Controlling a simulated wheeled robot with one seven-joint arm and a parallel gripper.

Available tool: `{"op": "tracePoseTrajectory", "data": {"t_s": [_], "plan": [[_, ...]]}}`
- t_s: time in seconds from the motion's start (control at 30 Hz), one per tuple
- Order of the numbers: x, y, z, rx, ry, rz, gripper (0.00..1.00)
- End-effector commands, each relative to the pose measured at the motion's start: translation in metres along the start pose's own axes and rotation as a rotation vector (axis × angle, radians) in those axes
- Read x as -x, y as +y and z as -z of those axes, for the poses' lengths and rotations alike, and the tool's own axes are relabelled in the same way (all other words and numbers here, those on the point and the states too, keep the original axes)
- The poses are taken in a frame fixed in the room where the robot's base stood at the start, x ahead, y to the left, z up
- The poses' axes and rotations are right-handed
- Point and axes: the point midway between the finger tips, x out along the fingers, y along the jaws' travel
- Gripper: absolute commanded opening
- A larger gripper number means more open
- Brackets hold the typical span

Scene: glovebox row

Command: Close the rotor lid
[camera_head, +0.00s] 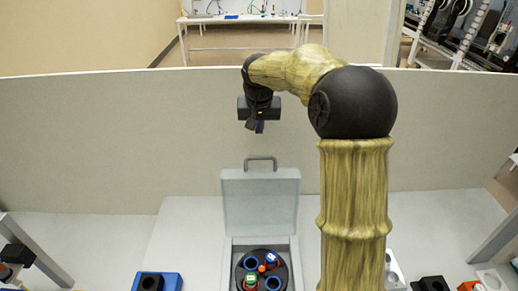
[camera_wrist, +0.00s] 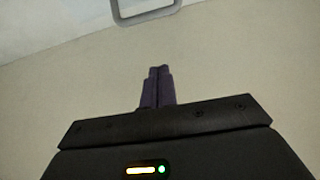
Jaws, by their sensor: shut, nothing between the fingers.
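The rotor lid (camera_head: 261,200) is a pale grey panel standing upright, open, at the back of its box. A dark grey handle (camera_head: 261,160) stands on its top edge. Below it the open box shows a black rotor (camera_head: 262,254) with blue, green, white and red-orange pieces in it. My gripper (camera_head: 259,128) hangs above the lid, apart from the handle, pointing down. In the wrist view its purple fingers (camera_wrist: 158,88) are together with nothing between them. Part of the handle (camera_wrist: 146,15) shows at the top of the wrist view, beyond the fingertips.
A beige partition (camera_head: 110,140) runs behind the bench. A blue block (camera_head: 157,281) with a black socket lies left of the box. Black and white fixtures stand at the right, and a dark object (camera_head: 15,254) at the far left. The bench left of the lid is clear.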

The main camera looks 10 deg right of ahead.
Motion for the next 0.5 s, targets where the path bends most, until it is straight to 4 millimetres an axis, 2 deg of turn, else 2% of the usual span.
{"op": "tracePoseTrajectory", "data": {"t_s": [0.5], "plan": [[-0.083, 0.0, 0.0, 0.001, -0.005, 0.0, 0.0]]}}
